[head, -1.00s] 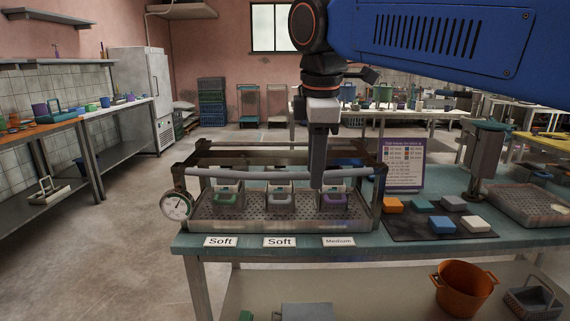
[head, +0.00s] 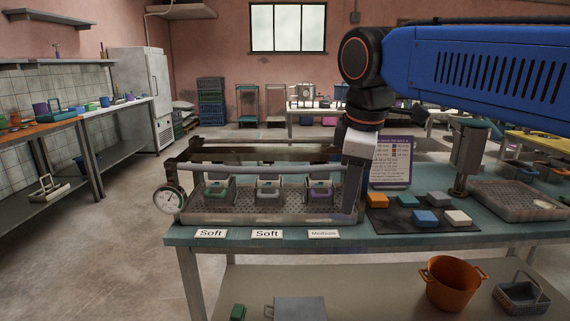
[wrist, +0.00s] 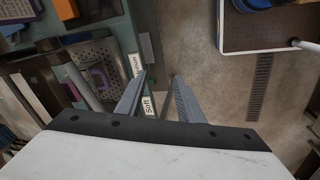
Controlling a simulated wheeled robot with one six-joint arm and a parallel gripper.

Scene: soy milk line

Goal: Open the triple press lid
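The triple press (head: 272,218) stands on the teal bench as a perforated metal tray under a dark frame. My gripper (head: 352,207) points down at the press's right front corner and overlaps the bar's right end in the head view. In the wrist view its two fingers (wrist: 161,78) are apart, with nothing between them. Contact with the press cannot be made out.
A pressure gauge (head: 169,199) sits at the press's left corner. Right of the press are a printed sign (head: 391,165), colored blocks on a dark mat (head: 398,228) and another tray (head: 515,203).

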